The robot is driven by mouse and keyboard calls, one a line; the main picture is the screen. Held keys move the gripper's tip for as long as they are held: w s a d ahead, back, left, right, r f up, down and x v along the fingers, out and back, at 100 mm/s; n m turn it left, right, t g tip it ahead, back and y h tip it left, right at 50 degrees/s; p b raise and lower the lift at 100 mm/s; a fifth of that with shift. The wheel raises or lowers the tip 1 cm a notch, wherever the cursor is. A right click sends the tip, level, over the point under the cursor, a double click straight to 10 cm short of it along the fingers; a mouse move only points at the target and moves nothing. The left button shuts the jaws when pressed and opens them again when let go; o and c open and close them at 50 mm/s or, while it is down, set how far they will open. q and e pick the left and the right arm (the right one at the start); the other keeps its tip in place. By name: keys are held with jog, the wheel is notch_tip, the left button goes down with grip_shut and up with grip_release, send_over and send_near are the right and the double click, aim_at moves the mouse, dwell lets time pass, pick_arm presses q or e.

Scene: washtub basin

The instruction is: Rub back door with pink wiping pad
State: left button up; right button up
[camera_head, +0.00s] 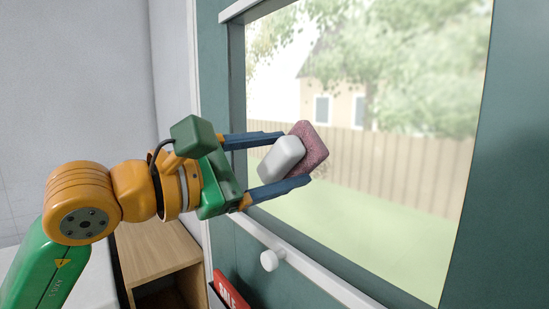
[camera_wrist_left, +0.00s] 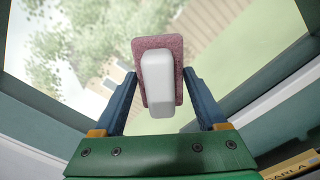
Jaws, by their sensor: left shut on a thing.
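The pink wiping pad (camera_head: 310,147) has a white block-shaped handle (camera_head: 281,158) on its near side. My left gripper (camera_head: 297,158) has its two blue fingers on either side of the pad and is shut on it. The pad also shows in the left wrist view (camera_wrist_left: 159,44), its pink face turned away from the gripper, toward the window. The back door (camera_head: 489,190) is dark green with a large glass pane (camera_head: 400,180). The pad is in front of the pane; whether it touches the glass, I cannot tell. My right gripper is not in view.
A wooden cabinet (camera_head: 155,250) stands at lower left against a grey wall (camera_head: 75,80). A red item with lettering (camera_head: 229,290) is at the bottom.

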aim_at(266, 161)
pick_arm(q)
jog(key=shift+s+d+f+b, duration=0.1)
jog(key=shift+s+d+b, duration=0.45)
jog(key=shift+s+d, duration=0.45)
jog(key=shift+w+a+p, duration=0.6)
jog(key=shift+w+a, duration=0.4)
jog(key=shift+w, duration=0.15)
jog(key=shift+w+a, duration=0.2)
jog(key=shift+w, duration=0.1)
jog(key=shift+s+a+f+b, duration=0.1)
jog(key=shift+s+a+b, duration=0.2)
jog(key=shift+a+b, duration=0.15)
jog(key=shift+b+v, duration=0.6)
jog(key=shift+v, duration=1.7)
